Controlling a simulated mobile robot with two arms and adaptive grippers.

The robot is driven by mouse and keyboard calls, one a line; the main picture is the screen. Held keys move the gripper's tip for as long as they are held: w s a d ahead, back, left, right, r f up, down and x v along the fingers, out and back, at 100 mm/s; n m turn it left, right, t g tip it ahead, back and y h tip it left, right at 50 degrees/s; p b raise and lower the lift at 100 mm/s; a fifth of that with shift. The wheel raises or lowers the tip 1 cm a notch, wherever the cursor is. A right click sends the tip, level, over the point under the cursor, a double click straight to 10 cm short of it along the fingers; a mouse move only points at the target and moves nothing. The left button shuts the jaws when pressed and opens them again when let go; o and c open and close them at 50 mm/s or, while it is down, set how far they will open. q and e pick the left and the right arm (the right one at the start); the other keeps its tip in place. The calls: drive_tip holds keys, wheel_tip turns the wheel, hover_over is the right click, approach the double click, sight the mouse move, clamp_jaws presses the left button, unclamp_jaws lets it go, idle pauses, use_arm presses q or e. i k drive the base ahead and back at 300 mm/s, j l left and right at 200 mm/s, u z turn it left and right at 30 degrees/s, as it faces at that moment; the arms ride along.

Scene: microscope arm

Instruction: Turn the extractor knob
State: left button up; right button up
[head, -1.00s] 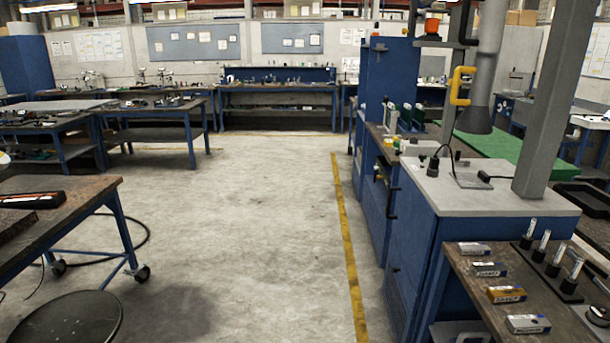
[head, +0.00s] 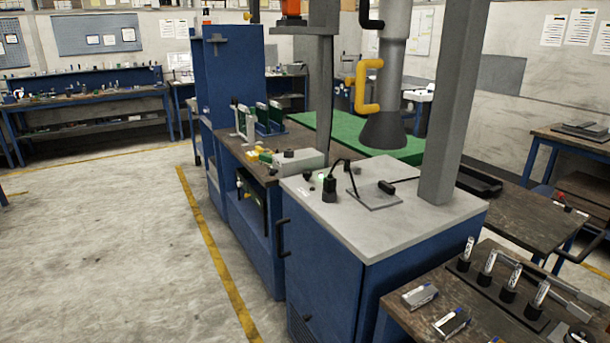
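A grey extractor duct with a flared dark hood (head: 384,131) hangs over the workbenches in the head view. A yellow handle (head: 367,87) is fixed on its left side. Below it stands a blue cabinet with a light grey top (head: 405,230). On that top are a black upright piece (head: 329,188) and a flat grey plate (head: 373,196) with a black cable. A light grey box (head: 299,162) with a small dark round part on top sits just behind. I cannot tell which part is the extractor knob. Neither of my grippers is in view.
A dark bench (head: 402,318) with small boxes and a rack of vials (head: 508,290) is at the front right. A thick grey post (head: 452,110) rises from the cabinet top. Open concrete floor (head: 90,250) lies left of a yellow floor line (head: 215,262).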

sight(307, 174)
drive_tip(key=i+j+z, duration=0.15)
drive_tip(key=i+j, duration=0.65)
drive_tip(key=j, duration=0.05)
